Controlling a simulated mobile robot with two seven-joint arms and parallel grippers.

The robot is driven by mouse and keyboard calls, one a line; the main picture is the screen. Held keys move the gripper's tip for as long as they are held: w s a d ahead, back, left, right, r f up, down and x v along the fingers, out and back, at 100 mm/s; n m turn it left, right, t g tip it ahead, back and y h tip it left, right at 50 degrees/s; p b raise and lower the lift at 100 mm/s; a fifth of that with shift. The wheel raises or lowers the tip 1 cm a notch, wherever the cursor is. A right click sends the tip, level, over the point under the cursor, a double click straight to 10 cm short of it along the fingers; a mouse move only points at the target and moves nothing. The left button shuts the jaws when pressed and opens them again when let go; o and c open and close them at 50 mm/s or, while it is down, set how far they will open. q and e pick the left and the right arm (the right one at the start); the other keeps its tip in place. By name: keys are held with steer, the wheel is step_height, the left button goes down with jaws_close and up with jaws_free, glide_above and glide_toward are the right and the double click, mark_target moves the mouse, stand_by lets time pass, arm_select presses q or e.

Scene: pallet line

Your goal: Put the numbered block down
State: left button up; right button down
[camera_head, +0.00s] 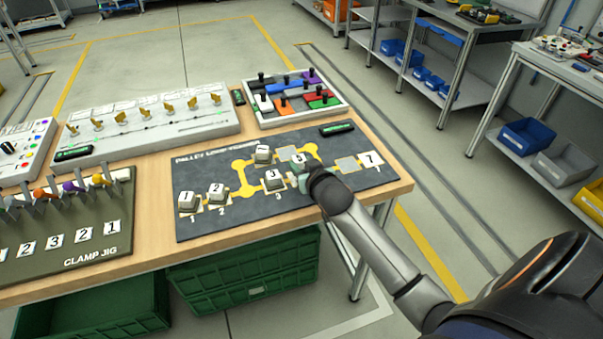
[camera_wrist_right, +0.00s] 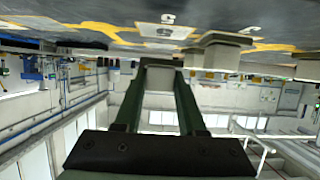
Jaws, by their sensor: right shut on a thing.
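My right gripper (camera_head: 312,178) reaches in over the dark pallet line mat (camera_head: 225,222) from the lower right. It is shut on a grey numbered block (camera_head: 300,158), whose white top label is too small to read surely. In the right wrist view the block (camera_wrist_right: 159,82) sits between the two fingertips, close to the mat; I cannot tell whether it touches. Other numbered blocks stand on the mat: block 1 (camera_head: 188,201), block 2 (camera_head: 216,192), block 3 (camera_head: 273,180), block 7 (camera_head: 372,162) and one behind block 3 (camera_head: 263,155). My left gripper is not in view.
A bare grey pad (camera_head: 346,164) lies on the mat between the held block and block 7. Behind the mat are a tray of coloured pieces (camera_head: 293,98) and a panel with yellow switches (camera_head: 150,122). A clamp jig (camera_head: 68,235) stands at the left.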

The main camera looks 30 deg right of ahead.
steer(key=shift+f, duration=1.35)
steer(key=shift+f, duration=0.1)
steer(key=shift+f, duration=0.15)
steer(key=c, duration=0.5)
jaws_free()
